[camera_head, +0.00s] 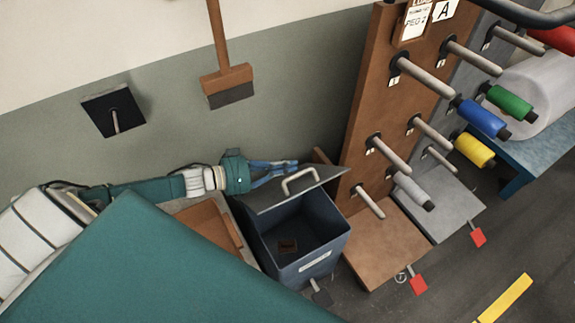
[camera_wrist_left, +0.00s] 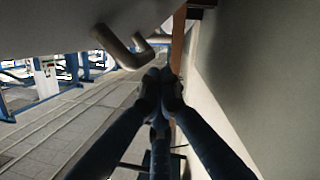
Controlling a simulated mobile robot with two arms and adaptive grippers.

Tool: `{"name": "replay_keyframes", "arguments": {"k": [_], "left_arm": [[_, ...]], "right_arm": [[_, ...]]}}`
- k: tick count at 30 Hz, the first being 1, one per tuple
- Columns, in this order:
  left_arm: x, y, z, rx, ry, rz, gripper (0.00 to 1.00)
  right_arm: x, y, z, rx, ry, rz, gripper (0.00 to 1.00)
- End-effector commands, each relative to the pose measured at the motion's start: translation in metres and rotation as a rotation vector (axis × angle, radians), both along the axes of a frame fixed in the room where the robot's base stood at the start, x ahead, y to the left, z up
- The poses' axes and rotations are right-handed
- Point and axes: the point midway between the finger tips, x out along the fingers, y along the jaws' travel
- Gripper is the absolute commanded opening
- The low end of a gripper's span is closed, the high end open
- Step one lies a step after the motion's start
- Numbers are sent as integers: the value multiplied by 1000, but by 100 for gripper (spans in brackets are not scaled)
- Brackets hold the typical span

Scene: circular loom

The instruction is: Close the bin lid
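The dark blue bin (camera_head: 325,245) stands on the floor beside the brown peg board, and its inside shows with a small brown thing in it. Its grey lid (camera_head: 267,201) is raised and tilted at the back edge, with a pale handle (camera_head: 299,177) on its face. My left gripper (camera_head: 293,164) is behind the raised lid, near its upper edge; I cannot tell whether it touches. In the left wrist view its fingertips (camera_wrist_left: 161,84) meet with nothing between them. The lid (camera_wrist_left: 60,22) and its hooked handle (camera_wrist_left: 122,47) show at upper left there. My right gripper is not in view.
The green wall (camera_head: 300,110) is close behind my left arm. A teal surface (camera_head: 150,270) fills the lower left.

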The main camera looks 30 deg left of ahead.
Motion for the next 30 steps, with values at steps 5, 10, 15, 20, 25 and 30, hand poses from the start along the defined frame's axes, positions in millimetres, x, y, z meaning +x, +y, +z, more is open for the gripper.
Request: {"name": "replay_keyframes", "arguments": {"k": [5, 10, 15, 20, 25, 30], "left_arm": [[-2, -4, -2, 9, -5, 0, 0], [-18, -30, -20, 90, -54, -1, 0], [-36, -60, -54, 212, -125, 3, 0], [-46, -77, -80, 238, -139, 1, 0], [-49, -83, -85, 238, -140, 0, 0], [-49, -83, -85, 238, -140, 0, 0]], "right_arm": [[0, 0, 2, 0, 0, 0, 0], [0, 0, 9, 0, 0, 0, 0], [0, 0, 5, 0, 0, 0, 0], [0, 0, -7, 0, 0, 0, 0], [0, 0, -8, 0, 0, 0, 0], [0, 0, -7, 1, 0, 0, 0]]}}
